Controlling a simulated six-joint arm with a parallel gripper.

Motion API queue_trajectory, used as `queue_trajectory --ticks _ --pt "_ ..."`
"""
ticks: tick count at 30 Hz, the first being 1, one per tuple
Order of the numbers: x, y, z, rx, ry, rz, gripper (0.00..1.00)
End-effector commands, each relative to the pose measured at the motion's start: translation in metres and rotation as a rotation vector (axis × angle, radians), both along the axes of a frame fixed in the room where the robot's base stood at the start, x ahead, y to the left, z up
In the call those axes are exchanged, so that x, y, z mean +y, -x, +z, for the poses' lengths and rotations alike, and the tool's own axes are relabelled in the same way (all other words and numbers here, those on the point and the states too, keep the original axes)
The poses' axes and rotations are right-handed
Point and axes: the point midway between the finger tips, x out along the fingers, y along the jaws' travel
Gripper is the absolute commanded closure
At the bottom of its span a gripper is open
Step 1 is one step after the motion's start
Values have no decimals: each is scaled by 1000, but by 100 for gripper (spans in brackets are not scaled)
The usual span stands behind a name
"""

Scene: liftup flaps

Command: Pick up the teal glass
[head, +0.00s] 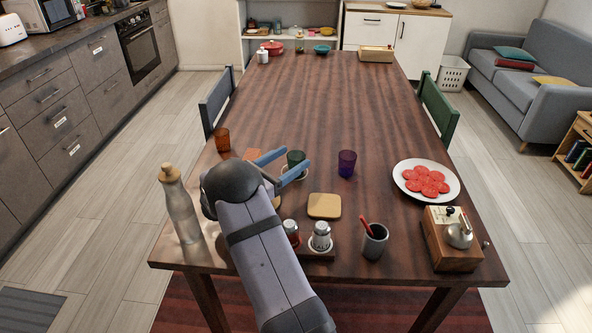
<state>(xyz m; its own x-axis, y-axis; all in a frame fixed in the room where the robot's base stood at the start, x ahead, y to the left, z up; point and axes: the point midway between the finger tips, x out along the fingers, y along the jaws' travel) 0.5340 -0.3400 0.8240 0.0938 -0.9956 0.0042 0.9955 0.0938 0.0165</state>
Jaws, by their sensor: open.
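The teal glass (296,158) stands upright on a small pale round coaster (301,178) on the wooden table, left of the purple glass. My gripper (296,158) reaches in from the lower left with its two blue fingers apart. In this view the fingertips lie on either side of the teal glass. The lower finger crosses in front of the glass and hides its lower part. I cannot tell whether either finger touches it, or how high the fingers are.
A purple glass (347,163) stands to the right and an orange glass (222,139) to the left. A tan block (324,205), shakers (321,236), a grey cup (375,242) and a bottle (180,208) stand nearer. A plate (451,196) with red slices is right. The table's far middle is clear.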

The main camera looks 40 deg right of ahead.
Motion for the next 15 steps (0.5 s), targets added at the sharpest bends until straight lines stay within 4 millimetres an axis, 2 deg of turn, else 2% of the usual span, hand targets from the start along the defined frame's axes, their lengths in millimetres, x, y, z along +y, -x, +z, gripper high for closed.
queue_trajectory --ticks 5,15 --pt "1 -3 -7 21 0 11 37" --pt "-19 -5 -7 18 -2 10 37"
